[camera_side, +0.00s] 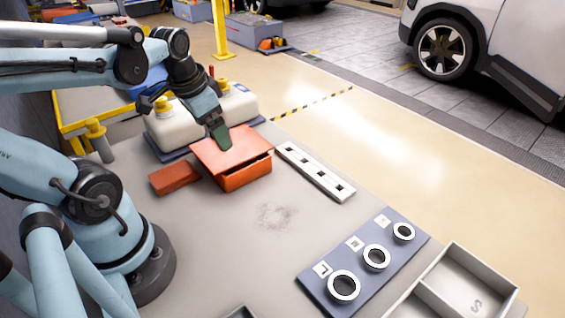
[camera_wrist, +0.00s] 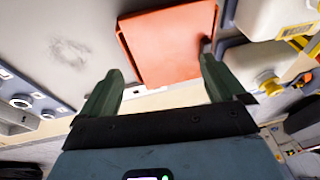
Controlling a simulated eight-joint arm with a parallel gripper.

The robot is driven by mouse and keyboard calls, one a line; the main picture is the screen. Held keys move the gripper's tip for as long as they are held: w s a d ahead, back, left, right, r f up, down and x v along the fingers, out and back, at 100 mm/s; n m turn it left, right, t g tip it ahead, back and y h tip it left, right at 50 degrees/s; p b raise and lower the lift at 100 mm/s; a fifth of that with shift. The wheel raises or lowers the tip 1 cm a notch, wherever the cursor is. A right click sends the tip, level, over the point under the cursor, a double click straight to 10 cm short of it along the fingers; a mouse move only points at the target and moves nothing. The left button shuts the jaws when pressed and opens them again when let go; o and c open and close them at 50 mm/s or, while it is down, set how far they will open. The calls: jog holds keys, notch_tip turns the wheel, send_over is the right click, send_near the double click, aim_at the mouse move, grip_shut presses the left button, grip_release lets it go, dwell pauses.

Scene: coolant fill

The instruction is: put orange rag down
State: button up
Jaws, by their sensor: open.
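A flat orange-red square piece (camera_side: 238,148) lies tilted on top of an orange-red box (camera_side: 246,178) on the grey table. A smaller flat orange-red block (camera_side: 173,177) lies just left of the box. I cannot tell from the surfaces which of these orange pieces is the rag. My gripper (camera_side: 222,146) points down at the top of the square piece; I cannot tell if it touches. In the wrist view my gripper (camera_wrist: 163,88) has its two green fingers wide apart with nothing held between them. The orange square (camera_wrist: 168,45) shows beyond the fingertips.
White jugs with yellow caps (camera_side: 205,115) stand behind the box. A white slotted strip (camera_side: 314,171) lies to its right. A blue plate with three rings (camera_side: 364,262) and a grey divided tray (camera_side: 455,285) are at front right. The smudged table middle (camera_side: 275,216) is clear.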

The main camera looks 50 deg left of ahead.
jog(key=w+d+r+t+h, duration=0.1)
jog(key=w+d+t, duration=0.3)
jog(key=d, duration=0.7)
jog(key=shift+w+r, duration=0.2)
jog(key=shift+w, duration=0.05)
jog(key=shift+o, duration=0.3)
jog(key=shift+a, duration=0.1)
jog(key=s+a+g, duration=0.1)
jog(key=a, duration=0.2)
jog(key=s+a+f+g, duration=0.1)
jog(key=s+a, duration=0.1)
jog(key=a, duration=0.2)
jog(key=s+a+g+y, duration=0.1)
jog(key=a+g, duration=0.1)
jog(key=a, duration=0.2)
jog(key=shift+s+a+f, duration=0.15)
jog(key=shift+s+a, duration=0.1)
jog(key=shift+s, duration=0.05)
jog(key=s+a+g+h, duration=0.1)
jog(key=s+a+g, duration=0.2)
jog(key=s+a, duration=0.45)
send_over(174, 172)
jog(key=shift+w+a+f, duration=0.1)
jog(key=shift+f, duration=1.6)
jog(key=shift+w+f, duration=0.1)
jog(key=shift+f, duration=1.55)
jog(key=shift+s+f, duration=0.15)
jog(key=shift+f, duration=0.75)
jog(key=shift+s+f, duration=0.15)
jog(key=shift+f, duration=1.75)
